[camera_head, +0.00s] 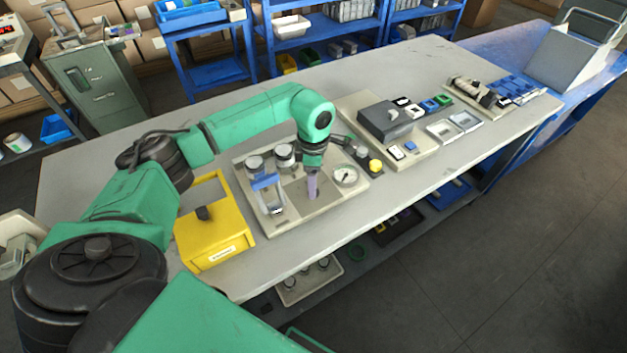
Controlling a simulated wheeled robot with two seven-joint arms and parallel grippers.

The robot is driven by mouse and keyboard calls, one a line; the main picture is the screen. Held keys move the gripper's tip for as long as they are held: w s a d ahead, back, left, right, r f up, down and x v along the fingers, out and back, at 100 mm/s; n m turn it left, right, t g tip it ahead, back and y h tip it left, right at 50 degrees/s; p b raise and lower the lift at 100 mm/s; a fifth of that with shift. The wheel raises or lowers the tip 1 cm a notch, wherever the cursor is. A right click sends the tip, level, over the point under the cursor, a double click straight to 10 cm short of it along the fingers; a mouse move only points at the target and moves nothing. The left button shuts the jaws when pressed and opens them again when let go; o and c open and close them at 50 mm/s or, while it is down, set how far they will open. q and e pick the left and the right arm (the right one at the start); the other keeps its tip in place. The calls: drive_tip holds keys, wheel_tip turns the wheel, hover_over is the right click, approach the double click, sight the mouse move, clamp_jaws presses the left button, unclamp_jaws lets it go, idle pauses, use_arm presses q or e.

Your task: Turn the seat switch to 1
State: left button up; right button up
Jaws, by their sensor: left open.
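My left gripper (313,187) points down over the beige plate with a gauge (284,222), near the middle of the table. It appears empty, and its fingers are too small to make out well. I cannot tell for sure which part is the seat switch, and no label reading 1 is legible. A dark grey box with a light knob (392,115) sits on a beige board to the right of the gripper, apart from it. My right gripper is out of view.
A round gauge (345,175) and a yellow button (375,165) lie just right of my left gripper. A blue-handled device (268,196) stands close on its left. Small coloured switches (428,105) and further parts (480,95) are farther right. The table's front strip is clear.

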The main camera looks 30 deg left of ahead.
use_arm(q)
drive_tip(key=shift+d+f, duration=0.1)
drive_tip(key=shift+f, duration=0.85)
clamp_jaws()
drive_tip(key=shift+n, duration=0.3)
drive_tip(key=n+b, duration=0.1)
drive_tip(key=n, duration=0.3)
drive_tip(key=n+b, duration=0.1)
drive_tip(key=n, duration=0.4)
drive_tip(key=shift+r+n, duration=0.1)
drive_tip(key=shift+n, duration=0.3)
drive_tip(key=n, duration=0.5)
drive_tip(key=shift+w+b, duration=0.1)
drive_tip(key=shift+b, duration=0.2)
drive_tip(key=n, duration=0.5)
drive_tip(key=shift+r, duration=0.1)
drive_tip(key=shift+n, duration=0.4)
